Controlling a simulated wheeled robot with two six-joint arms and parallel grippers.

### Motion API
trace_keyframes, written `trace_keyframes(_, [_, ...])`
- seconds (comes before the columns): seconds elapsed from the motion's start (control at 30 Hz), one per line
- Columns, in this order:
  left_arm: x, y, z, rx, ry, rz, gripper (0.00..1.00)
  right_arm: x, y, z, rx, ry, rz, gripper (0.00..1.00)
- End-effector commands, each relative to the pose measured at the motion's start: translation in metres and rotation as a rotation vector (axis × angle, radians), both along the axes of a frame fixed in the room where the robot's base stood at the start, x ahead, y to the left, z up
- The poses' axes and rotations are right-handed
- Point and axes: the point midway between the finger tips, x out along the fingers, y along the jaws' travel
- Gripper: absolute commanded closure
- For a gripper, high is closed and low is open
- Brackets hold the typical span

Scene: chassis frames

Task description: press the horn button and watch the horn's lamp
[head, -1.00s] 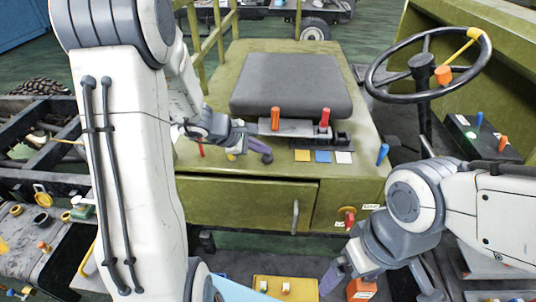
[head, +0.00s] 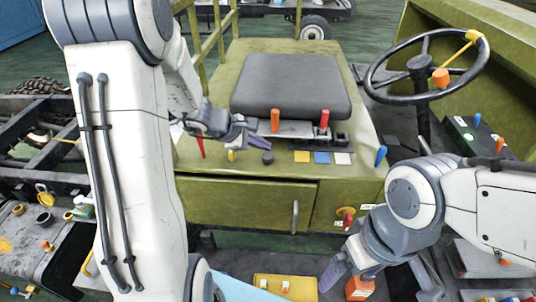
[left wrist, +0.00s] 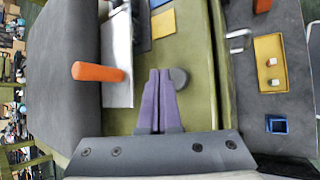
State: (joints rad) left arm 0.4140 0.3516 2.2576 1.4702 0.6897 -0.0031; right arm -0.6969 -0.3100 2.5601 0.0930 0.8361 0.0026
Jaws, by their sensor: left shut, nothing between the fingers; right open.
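A dark round button (head: 267,158), which looks like the horn button, sits on the front of the green seat box. It also shows as a grey disc in the left wrist view (left wrist: 179,78), just right of my fingertips. My left gripper (head: 266,146) is shut and empty, its purple fingers just above and behind the button, apart from it in the head view. The fingers also show in the left wrist view (left wrist: 160,73). I cannot tell which thing is the horn's lamp, and see no clear glow. My right gripper (head: 378,284) is open, low at the front.
An orange lever (head: 275,120) and a red lever (head: 324,119) stand before the grey seat (head: 291,85). Yellow, blue and white squares (head: 322,157) lie right of the button. A steering wheel (head: 427,97) is at right. A yellow tray (head: 286,288) lies below.

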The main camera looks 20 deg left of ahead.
Motion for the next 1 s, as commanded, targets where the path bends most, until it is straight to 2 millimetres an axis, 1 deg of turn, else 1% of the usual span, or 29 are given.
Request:
trace_keyframes(0.03, [0.000,0.000,0.006,0.001,-0.001,0.000,1.00,0.000,0.000,0.005,0.000,0.000,0.000,0.00])
trace_keyframes(0.2, [0.000,0.000,0.024,0.001,-0.002,-0.001,1.00,0.000,0.000,0.019,0.000,0.000,0.000,0.00])
trace_keyframes(0.43, [0.000,0.000,0.046,0.000,-0.002,0.000,1.00,0.000,0.000,0.036,0.000,0.000,0.000,0.00])
trace_keyframes(0.53, [0.000,0.000,0.049,0.001,-0.001,0.000,1.00,0.000,0.000,0.038,0.000,0.000,0.000,0.00])
trace_keyframes(1.0, [0.000,0.000,0.048,0.001,0.000,-0.001,1.00,0.000,0.000,0.036,0.000,0.000,0.000,0.00])
